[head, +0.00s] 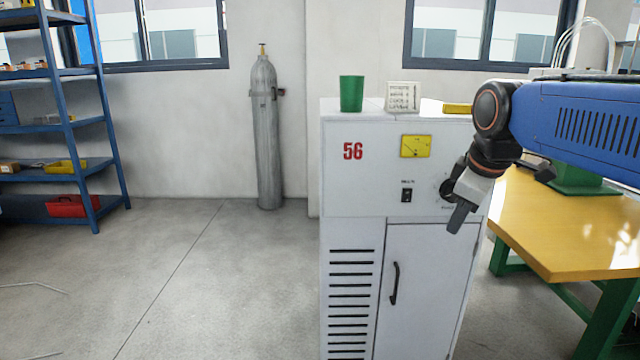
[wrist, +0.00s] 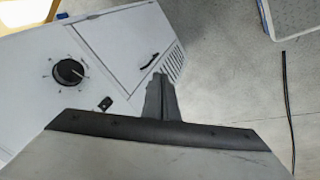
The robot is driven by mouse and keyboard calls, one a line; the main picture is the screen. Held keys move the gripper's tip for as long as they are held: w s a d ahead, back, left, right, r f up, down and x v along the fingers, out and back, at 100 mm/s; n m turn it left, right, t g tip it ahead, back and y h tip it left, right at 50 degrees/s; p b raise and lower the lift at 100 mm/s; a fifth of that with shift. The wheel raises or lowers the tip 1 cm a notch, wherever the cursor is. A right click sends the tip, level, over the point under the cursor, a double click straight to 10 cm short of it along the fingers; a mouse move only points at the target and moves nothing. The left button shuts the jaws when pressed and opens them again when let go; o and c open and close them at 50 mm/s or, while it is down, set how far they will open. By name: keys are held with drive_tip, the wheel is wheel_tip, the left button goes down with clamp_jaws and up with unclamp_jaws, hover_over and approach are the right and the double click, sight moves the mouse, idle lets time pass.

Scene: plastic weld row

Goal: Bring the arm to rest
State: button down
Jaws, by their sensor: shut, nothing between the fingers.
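My gripper (head: 457,222) is at the right in the head view, at the end of my blue arm. It points down and a little left, in front of the upper right part of a white cabinet marked 56 (head: 350,250). In the wrist view my gripper (wrist: 160,82) has its fingers together, with nothing between them. The cabinet (wrist: 110,50) lies beyond it there, with a black dial (wrist: 69,72) to the left. In the head view my gripper and wrist partly hide this dial. I cannot tell the exact gap between the fingers and the cabinet.
A green cup (head: 351,94), a small sign (head: 402,97) and a yellow object (head: 457,108) stand on the cabinet. A yellow-topped table (head: 545,235) is at the right. A gas cylinder (head: 266,140) and blue shelves (head: 85,150) stand behind. The floor at left is mostly clear.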

drive_tip(key=s+d+f+m, duration=0.1)
drive_tip(key=s+f+m, duration=0.8)
drive_tip(key=s+f, duration=1)
drive_tip(key=shift+s+d+m, duration=0.15)
drive_tip(key=shift+m, duration=0.25)
